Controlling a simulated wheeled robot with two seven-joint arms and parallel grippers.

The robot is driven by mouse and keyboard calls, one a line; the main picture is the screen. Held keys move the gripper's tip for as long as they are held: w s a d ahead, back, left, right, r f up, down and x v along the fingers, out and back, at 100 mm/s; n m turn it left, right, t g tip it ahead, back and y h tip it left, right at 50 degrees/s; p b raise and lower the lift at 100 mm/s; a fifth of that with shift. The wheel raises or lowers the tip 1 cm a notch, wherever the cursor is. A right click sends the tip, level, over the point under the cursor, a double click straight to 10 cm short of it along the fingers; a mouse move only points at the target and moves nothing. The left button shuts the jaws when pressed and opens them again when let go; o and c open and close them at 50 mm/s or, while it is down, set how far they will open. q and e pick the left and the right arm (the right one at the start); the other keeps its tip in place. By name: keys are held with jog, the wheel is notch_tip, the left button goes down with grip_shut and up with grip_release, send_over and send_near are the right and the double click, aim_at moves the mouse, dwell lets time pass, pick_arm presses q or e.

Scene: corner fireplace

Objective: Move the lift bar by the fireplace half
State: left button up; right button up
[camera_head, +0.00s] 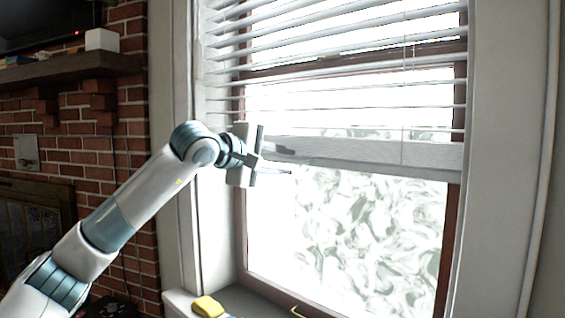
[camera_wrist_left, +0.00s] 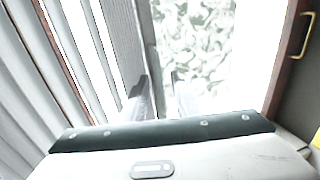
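The lift bar is the wide pale bottom rail (camera_head: 370,155) of the white window blind, running level across the window at mid-height. In the left wrist view the rail (camera_wrist_left: 122,35) runs down the picture towards the fingers. My left gripper (camera_head: 284,160) is at the rail's left end, with its two fingers apart. One finger overlaps the rail in the head view and the other is just below it. In the left wrist view a gap shows between the fingertips (camera_wrist_left: 162,88). I cannot tell whether they touch the rail. My right gripper is out of view.
A brick fireplace with a wooden mantel (camera_head: 70,68) stands at the left. A yellow object (camera_head: 208,306) lies on the sill below the window. A brass handle (camera_head: 298,311) is on the lower window frame. White trim borders the window. Slats hang above the rail.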

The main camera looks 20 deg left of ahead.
pick_arm(q)
jog(key=b+v, duration=0.1)
jog(key=v, duration=1.6)
jog(key=shift+s, duration=0.15)
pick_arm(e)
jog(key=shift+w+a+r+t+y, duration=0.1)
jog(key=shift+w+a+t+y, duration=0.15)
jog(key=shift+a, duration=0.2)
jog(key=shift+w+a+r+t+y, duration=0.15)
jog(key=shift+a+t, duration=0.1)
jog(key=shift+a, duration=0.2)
pick_arm(q)
jog(key=shift+a, duration=0.1)
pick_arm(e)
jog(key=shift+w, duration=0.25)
